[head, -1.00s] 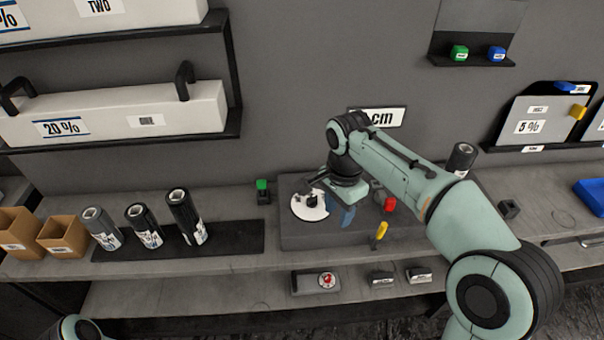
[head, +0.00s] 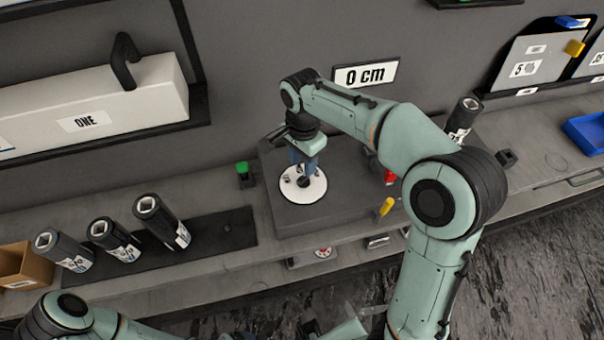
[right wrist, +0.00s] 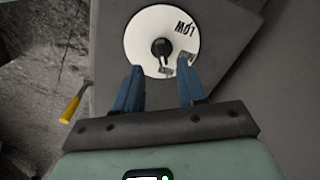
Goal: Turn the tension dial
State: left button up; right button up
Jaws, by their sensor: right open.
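The dial is a white disc (head: 314,190) with a black knob at its centre, on top of a dark grey box (head: 345,197). In the right wrist view, the disc (right wrist: 146,25) carries an upside-down "LOW" label, and its black knob (right wrist: 161,47) shows beyond the fingertips. My right gripper (head: 304,165) points down over the dial. In the right wrist view, its two blue fingers (right wrist: 158,72) are apart with nothing held between them. Contact with the knob cannot be told. My left arm shows at the lower left, but its gripper does not show clearly.

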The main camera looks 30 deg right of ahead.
aim_at(302, 177)
notch_tip(302, 177, down, 6)
jog(key=shift+w+r+b, duration=0.1)
jog(key=shift+b, duration=0.2)
grip_shut()
